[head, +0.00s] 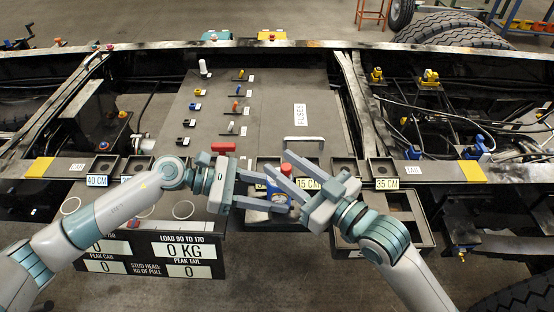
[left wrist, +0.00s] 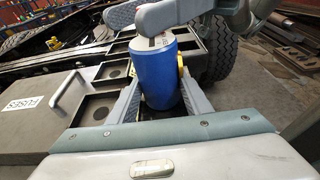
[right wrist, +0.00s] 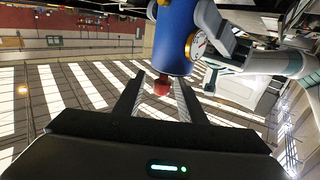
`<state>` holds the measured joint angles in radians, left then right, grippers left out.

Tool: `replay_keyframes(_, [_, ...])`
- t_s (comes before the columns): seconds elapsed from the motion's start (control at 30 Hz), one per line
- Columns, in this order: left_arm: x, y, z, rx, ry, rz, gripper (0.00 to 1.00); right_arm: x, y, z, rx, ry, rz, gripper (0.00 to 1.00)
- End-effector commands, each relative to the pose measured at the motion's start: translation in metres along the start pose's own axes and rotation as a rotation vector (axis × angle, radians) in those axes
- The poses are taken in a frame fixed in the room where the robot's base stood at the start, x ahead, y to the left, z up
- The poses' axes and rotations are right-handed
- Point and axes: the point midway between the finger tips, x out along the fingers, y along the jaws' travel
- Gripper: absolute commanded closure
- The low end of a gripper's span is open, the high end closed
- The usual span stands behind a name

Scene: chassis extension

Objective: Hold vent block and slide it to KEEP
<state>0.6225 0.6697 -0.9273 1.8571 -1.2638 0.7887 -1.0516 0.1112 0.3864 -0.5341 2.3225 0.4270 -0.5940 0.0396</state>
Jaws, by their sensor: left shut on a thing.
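A blue cylinder (left wrist: 160,72) with a pale top stands upright between the fingers of my left gripper (head: 284,195), which is shut on it. A round gauge (right wrist: 196,44) and a red knob (right wrist: 162,84) show on it in the right wrist view. My right gripper (head: 277,163) is open, its fingers at the cylinder's top on either side of the red knob, with gaps beside it. In the head view the fingers hide most of the cylinder. I cannot tell whether it is the vent block, and I can read no KEEP label.
A grey panel marked FUSES (head: 300,114) with a white handle (head: 303,140) lies behind the grippers. Trays with square pockets (head: 382,170) line the rail. A load board (head: 184,252) reads 0 KG.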

Motion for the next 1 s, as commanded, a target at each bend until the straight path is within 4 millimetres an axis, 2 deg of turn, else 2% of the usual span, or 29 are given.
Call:
replay_keyframes(0.3, [0.0, -0.001, -0.001, -0.001, 0.001, -0.002, 0.68, -0.057, 0.0, 0.002, -0.002, -0.005, 0.0, 0.63])
replay_keyframes(0.5, [0.0, -0.001, -0.001, -0.001, 0.001, -0.002, 0.68, -0.079, 0.0, 0.002, -0.001, -0.003, 0.0, 0.63])
replay_keyframes(0.67, [0.0, -0.001, -0.001, -0.001, 0.001, -0.002, 0.68, -0.086, 0.0, 0.0, -0.001, 0.0, 0.0, 0.63])
replay_keyframes(1.0, [0.0, -0.001, -0.001, -0.001, 0.001, -0.001, 0.68, -0.086, 0.0, 0.0, -0.001, 0.0, 0.0, 0.63])
